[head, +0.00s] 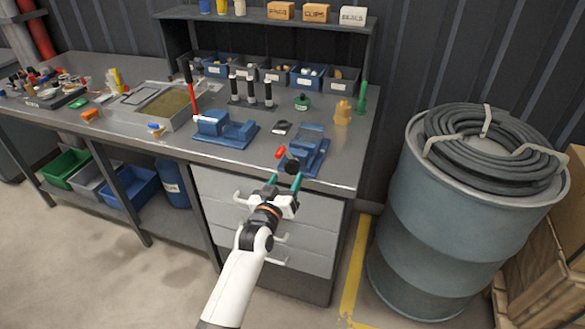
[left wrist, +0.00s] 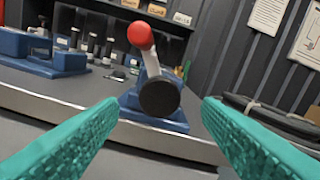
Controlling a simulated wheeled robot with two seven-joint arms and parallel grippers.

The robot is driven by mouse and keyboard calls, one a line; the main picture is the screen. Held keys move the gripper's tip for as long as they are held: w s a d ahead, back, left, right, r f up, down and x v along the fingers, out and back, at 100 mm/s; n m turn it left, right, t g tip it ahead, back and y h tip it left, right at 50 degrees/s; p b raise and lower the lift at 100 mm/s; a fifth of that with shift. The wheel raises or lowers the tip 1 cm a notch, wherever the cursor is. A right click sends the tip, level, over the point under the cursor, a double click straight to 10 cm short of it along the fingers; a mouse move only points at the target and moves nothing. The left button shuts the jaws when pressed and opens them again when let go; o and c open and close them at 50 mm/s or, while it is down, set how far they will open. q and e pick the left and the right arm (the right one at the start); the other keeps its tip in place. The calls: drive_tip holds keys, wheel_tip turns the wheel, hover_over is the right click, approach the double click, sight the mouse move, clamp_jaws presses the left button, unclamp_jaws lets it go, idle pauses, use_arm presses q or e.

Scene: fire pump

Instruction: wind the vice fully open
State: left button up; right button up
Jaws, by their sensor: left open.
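A blue vice (head: 312,143) sits at the front right edge of the bench. Its crank faces me, with a black round hub (head: 292,167) and a red knob (head: 280,152) up and to the left of the hub. My left gripper (head: 285,180) is open and empty just in front of the hub. In the left wrist view the hub (left wrist: 159,97) appears between the teal fingers, apart from both, and the red knob (left wrist: 140,34) is above it on a grey arm. The vice's jaws are too small to judge. My right gripper is in neither view.
A second blue vice-like device (head: 222,130) stands to the left on the bench (head: 330,187). A barrel with coiled hose (head: 490,145) is on the right.

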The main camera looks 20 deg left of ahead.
sight(291, 170)
use_arm(q)
drive_tip(key=shift+w+d, duration=0.1)
drive_tip(key=shift+w, duration=2.7)
drive_tip(key=shift+c, duration=0.6)
